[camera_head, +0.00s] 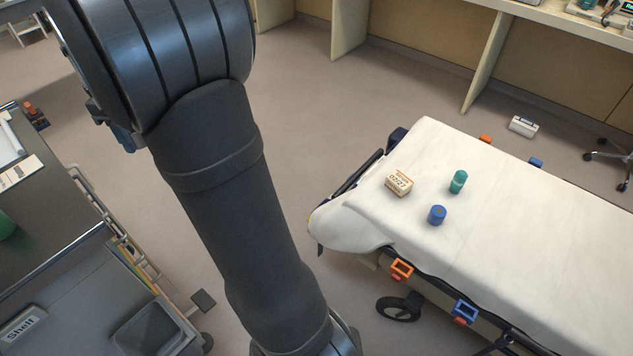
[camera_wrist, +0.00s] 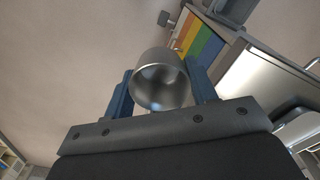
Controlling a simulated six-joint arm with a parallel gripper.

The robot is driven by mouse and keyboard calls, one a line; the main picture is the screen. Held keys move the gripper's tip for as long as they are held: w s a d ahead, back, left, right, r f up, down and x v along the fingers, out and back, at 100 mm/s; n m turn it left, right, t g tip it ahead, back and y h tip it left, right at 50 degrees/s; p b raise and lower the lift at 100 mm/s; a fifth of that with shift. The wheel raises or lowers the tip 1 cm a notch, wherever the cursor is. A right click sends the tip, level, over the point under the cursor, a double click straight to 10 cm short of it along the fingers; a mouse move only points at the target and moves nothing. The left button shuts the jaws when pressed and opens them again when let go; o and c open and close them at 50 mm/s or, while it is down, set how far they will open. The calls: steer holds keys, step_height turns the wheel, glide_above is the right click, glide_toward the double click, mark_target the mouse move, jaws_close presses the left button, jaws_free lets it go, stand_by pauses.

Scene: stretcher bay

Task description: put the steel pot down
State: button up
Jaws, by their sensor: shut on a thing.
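The steel pot (camera_wrist: 160,82) shows in the wrist view as a shiny round metal vessel with its open mouth facing the camera. My gripper (camera_wrist: 160,88) is shut on the pot, with one blue finger on each side of it. Behind the pot is floor, and no surface touches it in this view. In the head view my dark arm runs down past the bottom edge, so the gripper and the pot are out of that picture.
A stretcher (camera_head: 520,240) with a white sheet stands at the right. On it are a small labelled box (camera_head: 399,183), a green bottle (camera_head: 458,181) and a blue jar (camera_head: 437,215). A grey cart (camera_head: 60,245) stands at the left. Open floor (camera_head: 310,110) lies between.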

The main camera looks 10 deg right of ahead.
steer(key=w+d+f+m, duration=0.3)
steer(key=w+d+f, duration=0.1)
steer(key=w+d, duration=0.7)
steer(key=w+d+f+m, duration=0.1)
steer(key=w+d+f, duration=0.1)
steer(key=d, duration=0.7)
steer(key=w+d+f+m, duration=0.2)
steer(key=d+f, duration=0.1)
steer(key=d, duration=0.5)
steer(key=w+d+f+m, duration=0.1)
steer(key=w+d+f, duration=0.1)
steer(key=d, duration=0.7)
steer(key=s+d+f+m, duration=0.2)
steer(key=s+d+f, duration=0.15)
steer(key=d, duration=0.75)
steer(key=s+d+f+m, duration=0.2)
steer(key=s+d+f, duration=0.15)
steer(key=d, duration=0.75)
steer(key=s+d+f+m, duration=0.1)
steer(key=s+d+f, duration=0.25)
steer(key=d, duration=0.75)
steer(key=s+d+f+m, duration=0.2)
steer(key=s+d+f, duration=0.2)
steer(key=s+d, duration=0.5)
steer(key=s+d+f+m, duration=0.2)
steer(key=s+d+f, duration=0.2)
steer(key=s+d, duration=0.55)
glide_above(470, 224)
step_height(470, 224, down, 6)
steer(key=shift+f, duration=2.25)
